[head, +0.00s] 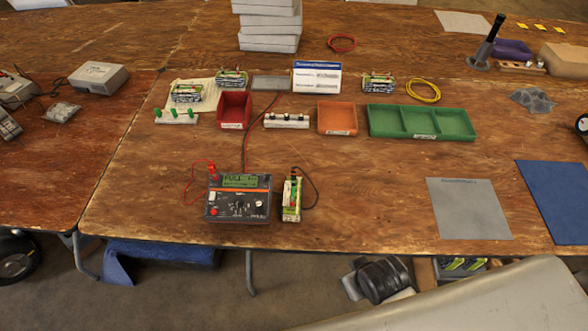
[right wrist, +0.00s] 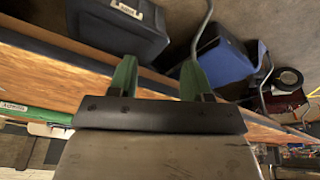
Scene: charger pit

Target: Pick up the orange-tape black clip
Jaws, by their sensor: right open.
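A charger or meter (head: 238,198) with a lit green display reading "FULL" stands near the table's front edge. A battery pack (head: 292,198) stands just right of it. A black lead (head: 313,187) loops at the pack's right side and runs to its top, where a small dark clip (head: 293,174) seems to sit. I cannot make out orange tape on it. A red clip (head: 211,168) with a red lead is at the meter's top left. My right gripper (right wrist: 158,72) has its two green fingers apart with nothing between them. Neither gripper shows in the head view.
Behind are a red bin (head: 235,110), an orange tray (head: 337,118), a green three-part tray (head: 421,121) and more battery packs (head: 379,84). A grey mat (head: 468,208) and a blue mat (head: 556,200) lie at right. The table between pack and grey mat is clear.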

